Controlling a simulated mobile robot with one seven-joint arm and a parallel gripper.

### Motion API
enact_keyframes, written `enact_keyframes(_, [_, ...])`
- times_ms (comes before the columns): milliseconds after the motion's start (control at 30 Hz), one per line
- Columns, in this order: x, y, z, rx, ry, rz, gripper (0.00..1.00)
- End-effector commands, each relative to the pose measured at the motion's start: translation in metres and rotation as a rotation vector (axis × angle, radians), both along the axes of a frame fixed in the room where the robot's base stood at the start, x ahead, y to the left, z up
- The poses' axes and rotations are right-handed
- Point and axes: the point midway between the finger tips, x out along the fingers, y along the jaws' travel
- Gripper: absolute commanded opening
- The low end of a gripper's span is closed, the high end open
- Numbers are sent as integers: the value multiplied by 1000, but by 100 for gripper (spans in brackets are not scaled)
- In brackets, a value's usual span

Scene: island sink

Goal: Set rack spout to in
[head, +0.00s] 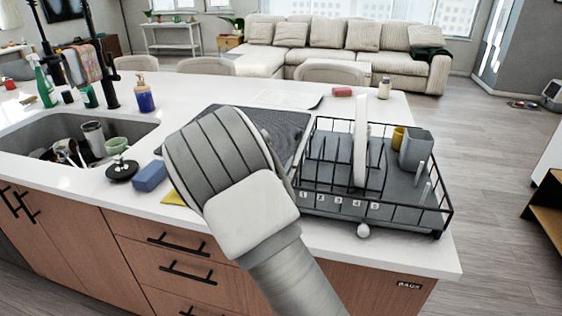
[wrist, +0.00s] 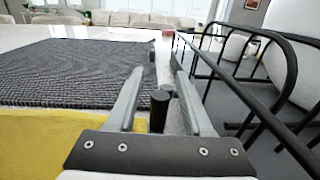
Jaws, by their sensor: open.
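The black wire dish rack (head: 395,190) stands on a grey tray at the right end of the island. In the wrist view its black bars (wrist: 240,72) rise close on the right of my gripper (wrist: 159,72). My gripper is open, with one finger on each side of a short black upright cylinder (wrist: 158,110). I cannot tell whether this cylinder is the rack's spout or whether a finger touches it. A small round pale knob (head: 363,230) shows below the rack's front edge.
A white plate (head: 361,140), a grey cup (head: 415,148) and a yellow cup (head: 398,137) are in the rack. A dark ribbed mat (head: 265,120) lies left of it. A yellow cloth (head: 172,198) and blue sponge (head: 150,176) lie near the sink (head: 140,131).

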Motion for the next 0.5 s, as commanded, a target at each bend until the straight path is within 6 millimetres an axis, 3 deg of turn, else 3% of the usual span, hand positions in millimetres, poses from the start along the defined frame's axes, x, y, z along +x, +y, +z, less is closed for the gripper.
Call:
enact_keyframes(167, [-26, 12, 0, 1, 3, 4, 51])
enact_keyframes(500, [-103, 45, 1, 1, 3, 5, 51])
